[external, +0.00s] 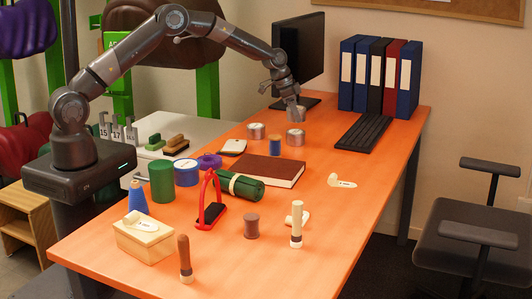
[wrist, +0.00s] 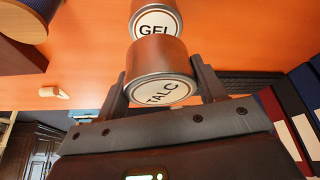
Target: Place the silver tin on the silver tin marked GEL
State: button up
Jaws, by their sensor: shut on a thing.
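My gripper (external: 297,108) is shut on a silver tin (external: 296,114), held above the table at the far end. In the wrist view the held tin (wrist: 160,72) sits between both fingers and reads TALC. The silver tin marked GEL (wrist: 155,20) shows just beyond it, partly cut off by the top edge and partly hidden by the held tin. In the external view a silver tin (external: 295,138) stands directly below the held one with a small gap; its label is unreadable there, but it appears to be the GEL tin. Another silver tin (external: 256,131) stands to its left.
A blue spool (external: 274,147) stands close to the lower tin. A brown book (external: 268,170) lies in front. The monitor (external: 298,50) is behind my gripper, and the keyboard (external: 364,133) and binders (external: 380,78) are to the right. The table's right front is mostly clear.

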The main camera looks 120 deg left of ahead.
aim_at(296, 132)
jog(key=shift+a+f, duration=0.15)
jog(key=shift+f, duration=1.9)
jog(key=shift+f, duration=0.15)
jog(key=o, duration=1.1)
